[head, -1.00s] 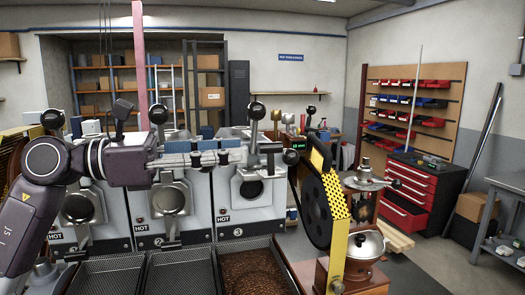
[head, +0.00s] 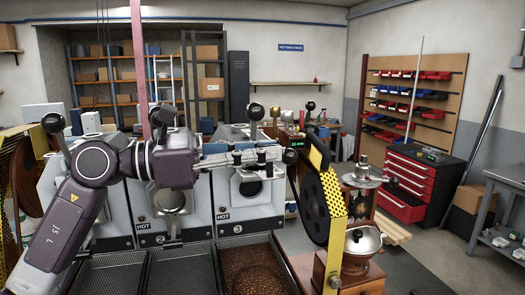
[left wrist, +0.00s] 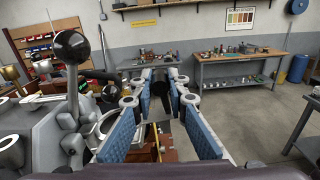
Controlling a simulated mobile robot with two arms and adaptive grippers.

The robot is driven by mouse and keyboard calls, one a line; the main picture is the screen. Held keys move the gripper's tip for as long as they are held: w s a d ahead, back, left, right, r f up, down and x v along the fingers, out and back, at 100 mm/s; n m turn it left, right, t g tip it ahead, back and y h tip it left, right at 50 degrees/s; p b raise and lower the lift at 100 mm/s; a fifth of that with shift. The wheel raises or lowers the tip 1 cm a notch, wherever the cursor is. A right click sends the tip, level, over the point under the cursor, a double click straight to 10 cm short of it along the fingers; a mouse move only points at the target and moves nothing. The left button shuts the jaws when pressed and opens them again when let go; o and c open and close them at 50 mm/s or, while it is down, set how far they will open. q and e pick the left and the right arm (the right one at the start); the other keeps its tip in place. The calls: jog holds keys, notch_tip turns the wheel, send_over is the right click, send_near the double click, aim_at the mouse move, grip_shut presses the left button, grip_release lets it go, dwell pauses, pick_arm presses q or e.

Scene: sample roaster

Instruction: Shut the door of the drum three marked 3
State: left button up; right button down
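Drum three (head: 270,212), marked 3, is the rightmost of the roaster drums in the head view. Its round opening (head: 251,188) shows dark, so it stands uncovered. My left gripper (head: 279,155) reaches across the upper front of this drum from the left. A black ball knob (head: 290,157) is at its fingertips; I cannot tell whether they touch. The door itself is mostly hidden behind the gripper. My right gripper is not in view.
A tall lever with a black ball (head: 256,111) rises above drum three, close to the gripper; it also shows in the left wrist view (left wrist: 71,47). A black wheel with a yellow guard (head: 335,195) stands to the right. A mesh tray of beans (head: 284,262) lies below.

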pick_arm(q)
grip_shut()
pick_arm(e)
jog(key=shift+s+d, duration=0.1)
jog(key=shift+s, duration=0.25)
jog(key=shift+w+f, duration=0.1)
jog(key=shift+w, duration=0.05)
